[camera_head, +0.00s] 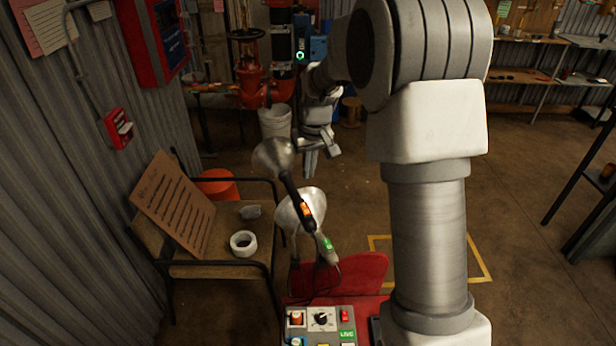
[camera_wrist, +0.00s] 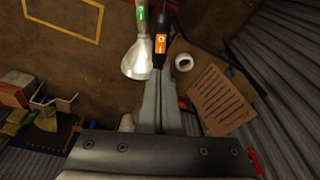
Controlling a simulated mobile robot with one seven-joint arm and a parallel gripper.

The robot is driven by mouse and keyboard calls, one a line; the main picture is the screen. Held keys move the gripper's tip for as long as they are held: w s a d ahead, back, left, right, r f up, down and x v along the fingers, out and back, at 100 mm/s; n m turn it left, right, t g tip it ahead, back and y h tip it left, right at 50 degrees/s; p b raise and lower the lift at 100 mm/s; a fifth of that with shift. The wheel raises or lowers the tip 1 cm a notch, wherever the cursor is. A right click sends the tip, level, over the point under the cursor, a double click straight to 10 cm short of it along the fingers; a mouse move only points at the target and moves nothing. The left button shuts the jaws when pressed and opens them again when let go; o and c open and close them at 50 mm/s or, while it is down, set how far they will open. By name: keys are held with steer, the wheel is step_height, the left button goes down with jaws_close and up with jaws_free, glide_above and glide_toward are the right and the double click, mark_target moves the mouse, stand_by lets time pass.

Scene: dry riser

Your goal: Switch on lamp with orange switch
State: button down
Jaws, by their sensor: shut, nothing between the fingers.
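A lamp with a black handle and an orange switch (camera_head: 306,210) has a grey metal shade (camera_head: 272,157). In the wrist view the orange switch (camera_wrist: 160,43) lies just beyond my fingertips, and its shade is largely hidden by my fingers. A second lamp, with a green switch (camera_head: 327,243) and a pale shade (camera_head: 300,205), hangs close beside it; its shade (camera_wrist: 137,62) also shows in the wrist view. My gripper (camera_head: 308,172) is shut and empty, behind the lamps in the head view. Its fingers (camera_wrist: 160,78) point toward the orange switch without clear contact.
A bench seat (camera_head: 225,268) at left holds a white tape roll (camera_head: 243,243) and a leaning notice board (camera_head: 172,205). A control box (camera_head: 322,322) with a knob and switches stands at the front. Red pipework (camera_head: 248,75) stands behind. Floor at right is open.

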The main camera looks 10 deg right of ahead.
mark_target(307, 212)
steer(key=f, duration=0.4)
steer(key=w+f, duration=0.1)
steer(key=f, duration=0.3)
steer(key=w+f, duration=0.1)
steer(key=f, duration=0.3)
steer(key=shift+w+a, duration=0.15)
steer(key=shift+r, duration=0.1)
steer(key=shift+w+f+g+p, duration=0.2)
steer(key=shift+g+p, duration=0.15)
steer(key=shift+g, duration=0.05)
steer(key=shift+s+f, duration=0.1)
steer(key=shift+f, duration=0.05)
steer(key=shift+s, duration=0.15)
steer(key=shift+s+f+b, duration=0.1)
steer(key=shift+s+b, duration=0.2)
steer(key=shift+s, duration=0.5)
